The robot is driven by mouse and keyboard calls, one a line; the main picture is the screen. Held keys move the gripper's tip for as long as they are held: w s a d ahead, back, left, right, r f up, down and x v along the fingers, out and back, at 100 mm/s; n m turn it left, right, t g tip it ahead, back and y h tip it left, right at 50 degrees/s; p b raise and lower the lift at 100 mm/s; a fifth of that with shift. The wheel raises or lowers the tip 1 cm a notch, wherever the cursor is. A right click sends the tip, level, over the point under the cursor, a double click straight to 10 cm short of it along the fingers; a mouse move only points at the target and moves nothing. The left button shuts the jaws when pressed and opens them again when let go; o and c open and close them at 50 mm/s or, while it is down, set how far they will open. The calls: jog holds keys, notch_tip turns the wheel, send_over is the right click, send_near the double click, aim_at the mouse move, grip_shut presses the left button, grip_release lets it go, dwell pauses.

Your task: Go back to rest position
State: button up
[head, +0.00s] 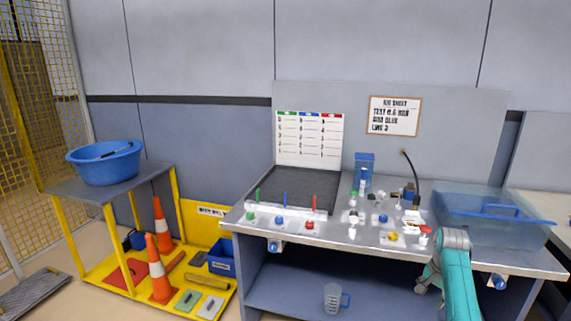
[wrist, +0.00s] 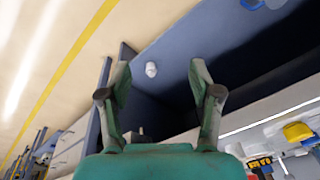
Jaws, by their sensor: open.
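In the wrist view my gripper (wrist: 160,78) has its two dark green fingers spread wide apart, with nothing between them. Behind the fingers are a blue-grey panel (wrist: 182,38) with a small white round thing, and pale floor. In the head view my teal arm is at the lower right, in front of the workbench (head: 350,238). The gripper itself cannot be made out clearly there.
The metal benchtop holds several coloured knobs, a blue-topped dispenser (head: 364,170) and a clear blue bin (head: 485,212) at right. A measuring jug (head: 333,298) stands on the lower shelf. At left, a yellow cart carries a blue basin (head: 105,163) and orange cones (head: 158,270).

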jog(key=s+a+f+n+t, duration=0.1)
jog(key=s+a+f, duration=0.25)
jog(key=f, duration=0.35)
jog(key=s+a+f+n+t, duration=0.1)
jog(key=s+a+f, duration=0.25)
jog(key=f, duration=0.35)
jog(key=s+a+f+n+t, duration=0.1)
jog(key=s+a+f, duration=0.1)
jog(key=s+f, duration=0.35)
jog(key=s+a+f+n+t, duration=0.15)
jog(key=s+a+f, duration=0.25)
jog(key=s, duration=0.4)
jog(key=s+a+f+n+t, duration=0.1)
jog(key=s+a+f+t, duration=0.1)
jog(key=s+a+f, duration=0.4)
jog(key=s+a+r+n+t, duration=0.15)
jog(key=s+r, duration=0.35)
jog(key=s, duration=0.6)
jog(key=s+a+r+n+t, duration=0.1)
jog(key=s+a+r+t, duration=0.15)
jog(key=s+r, duration=0.65)
jog(key=s+a+r+n+t, duration=0.2)
jog(key=s+r+n, duration=0.1)
jog(key=s+r, duration=1.3)
jog(key=shift+a+r+y, duration=0.3)
jog(key=shift+a+r, duration=0.1)
jog(key=shift+r, duration=0.55)
jog(key=shift+t, duration=0.25)
